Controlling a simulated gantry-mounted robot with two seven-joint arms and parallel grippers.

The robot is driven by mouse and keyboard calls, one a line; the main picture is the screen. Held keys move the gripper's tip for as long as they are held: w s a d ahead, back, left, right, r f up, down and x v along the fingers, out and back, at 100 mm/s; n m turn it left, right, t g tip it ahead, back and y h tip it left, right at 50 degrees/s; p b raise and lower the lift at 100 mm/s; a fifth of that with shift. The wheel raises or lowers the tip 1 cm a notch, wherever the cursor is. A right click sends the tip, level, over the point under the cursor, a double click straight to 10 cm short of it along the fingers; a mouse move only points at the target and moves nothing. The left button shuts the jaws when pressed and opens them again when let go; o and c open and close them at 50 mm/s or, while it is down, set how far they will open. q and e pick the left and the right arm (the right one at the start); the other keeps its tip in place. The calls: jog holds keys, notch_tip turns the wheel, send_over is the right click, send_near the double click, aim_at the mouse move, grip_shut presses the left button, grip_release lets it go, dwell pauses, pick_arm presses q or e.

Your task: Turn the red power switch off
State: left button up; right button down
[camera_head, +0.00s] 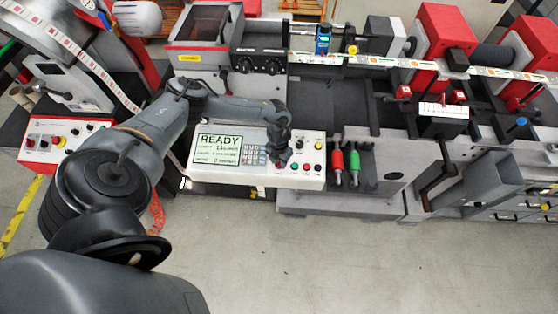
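A white control panel (310,178) in the middle has a lit screen (217,148) reading READY, a keypad and several coloured buttons. My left arm reaches in from the left across the panel, and my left gripper (280,160) is over the panel, right beside the keypad. It points down at the lower row of controls. A small patch of red shows at its tips; I cannot tell whether it touches the red power switch, which the gripper mostly hides. The finger gap is too small to make out. My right gripper is not in view.
Green and red-handled tools (345,163) stand right of the middle panel. The label rewinder with red blocks (440,35) fills the back right. The floor in front is clear.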

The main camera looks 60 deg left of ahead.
pick_arm(q)
jog(key=shift+f, duration=0.1)
jog(key=shift+c, duration=0.3)
grip_shut()
jog(key=shift+n, duration=0.6)
jog(key=n+p, duration=0.1)
jog(key=n, duration=0.2)
jog(key=shift+s+n+t+p, duration=0.1)
jog(key=shift+n+t+p, duration=0.2)
jog(key=shift+n+t, duration=0.1)
jog(key=n+p, duration=0.1)
jog(key=n, duration=0.2)
jog(key=shift+n, duration=0.3)
jog(key=shift+n+t+p, duration=0.3)
jog(key=shift+n+p, duration=0.1)
jog(key=shift+n, duration=0.2)
jog(key=shift+o, duration=0.3)
grip_release()
